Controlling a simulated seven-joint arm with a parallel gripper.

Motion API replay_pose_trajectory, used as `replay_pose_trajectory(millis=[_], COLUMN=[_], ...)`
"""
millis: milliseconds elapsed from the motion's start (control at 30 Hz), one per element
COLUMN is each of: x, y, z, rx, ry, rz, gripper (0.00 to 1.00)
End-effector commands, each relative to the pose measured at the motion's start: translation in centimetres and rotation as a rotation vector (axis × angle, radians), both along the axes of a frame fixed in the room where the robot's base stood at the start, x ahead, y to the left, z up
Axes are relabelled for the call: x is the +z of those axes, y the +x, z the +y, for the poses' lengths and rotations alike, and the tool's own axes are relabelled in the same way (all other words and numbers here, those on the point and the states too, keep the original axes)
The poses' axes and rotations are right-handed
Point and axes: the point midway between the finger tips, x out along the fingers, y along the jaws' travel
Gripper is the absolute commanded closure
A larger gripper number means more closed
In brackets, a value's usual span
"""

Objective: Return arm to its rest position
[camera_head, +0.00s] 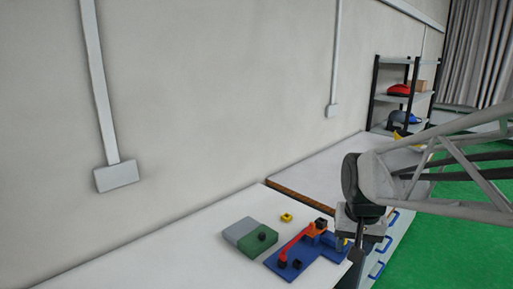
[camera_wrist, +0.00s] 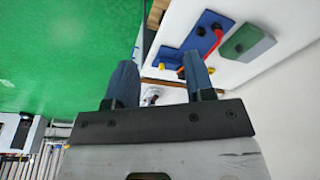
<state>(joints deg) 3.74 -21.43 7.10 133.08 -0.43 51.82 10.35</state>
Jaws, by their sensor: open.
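My gripper (camera_head: 357,248) is at the right in the head view, above the right end of the near white table. In the wrist view its two dark fingers (camera_wrist: 160,85) are apart, with nothing between them. The blue board also shows in the wrist view (camera_wrist: 208,34), beyond the fingers. Part of the board's right side is close to or behind the gripper in the head view.
A green and grey block (camera_head: 258,242) with a black knob and a small yellow piece (camera_head: 286,217) lie on the table beside the board. Drawers with blue handles (camera_head: 380,270) are under the table. A shelf (camera_head: 403,95) stands at the back. The green floor (camera_head: 440,250) at right is clear.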

Motion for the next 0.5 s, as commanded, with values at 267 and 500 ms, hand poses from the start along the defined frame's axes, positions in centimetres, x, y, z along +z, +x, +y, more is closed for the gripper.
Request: replay_pose_trajectory(millis=[267,500], x=[0.4,-0.1], y=[-6.4,-11.3], z=[1.4,2.2], rx=[0.094,0.170], ry=[-0.015,-0.028], rz=[-0.029,-0.052], gripper=[0.51,0.51])
